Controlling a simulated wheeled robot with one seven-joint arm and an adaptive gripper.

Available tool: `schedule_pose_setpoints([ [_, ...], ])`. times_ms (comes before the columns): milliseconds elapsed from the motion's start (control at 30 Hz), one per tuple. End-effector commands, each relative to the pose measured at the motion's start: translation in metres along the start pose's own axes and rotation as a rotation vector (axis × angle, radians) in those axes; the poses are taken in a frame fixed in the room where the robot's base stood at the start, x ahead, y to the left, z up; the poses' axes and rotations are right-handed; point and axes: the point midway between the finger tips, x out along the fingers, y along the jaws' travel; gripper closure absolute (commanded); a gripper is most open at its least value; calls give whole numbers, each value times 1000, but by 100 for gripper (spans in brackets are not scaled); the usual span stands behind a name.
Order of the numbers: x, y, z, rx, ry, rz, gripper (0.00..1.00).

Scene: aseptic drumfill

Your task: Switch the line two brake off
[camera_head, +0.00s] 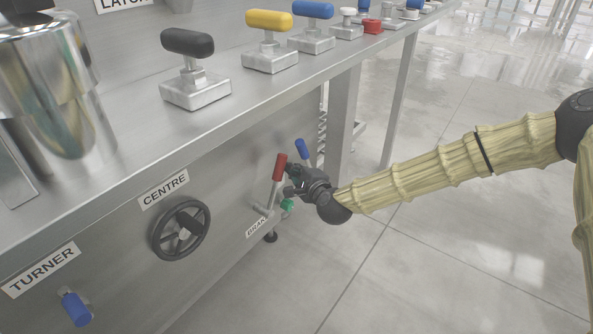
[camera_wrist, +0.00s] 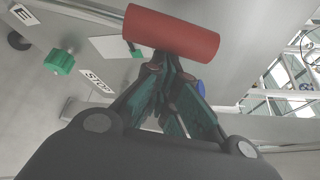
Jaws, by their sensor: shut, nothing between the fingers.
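A lever with a red handle (camera_head: 279,168) stands on the front panel by a label (camera_head: 256,227) that reads "BRAK", its end hidden. My gripper (camera_head: 290,180) is at the right side of this red handle. In the wrist view the red handle (camera_wrist: 172,33) lies across the top, just beyond the tips of my gripper (camera_wrist: 163,62). The fingers are shut with nothing between them. I cannot tell whether the tips touch the handle. The lower part of the lever is partly hidden in the head view.
A blue handle (camera_head: 302,149) is close behind the red one. A green knob (camera_head: 287,205) sits below my gripper. A black handwheel (camera_head: 181,230) under the "CENTRE" label and a blue handle (camera_head: 76,309) are further left. Open floor (camera_head: 450,250) lies to the right.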

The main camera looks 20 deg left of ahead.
Motion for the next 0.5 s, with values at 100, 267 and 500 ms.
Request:
schedule_pose_setpoints([
  [100,0,0,0,0,0,0,100],
  [267,-1,-1,2,-11,0,-6,100],
  [500,-3,-3,6,-50,0,-29,100],
])
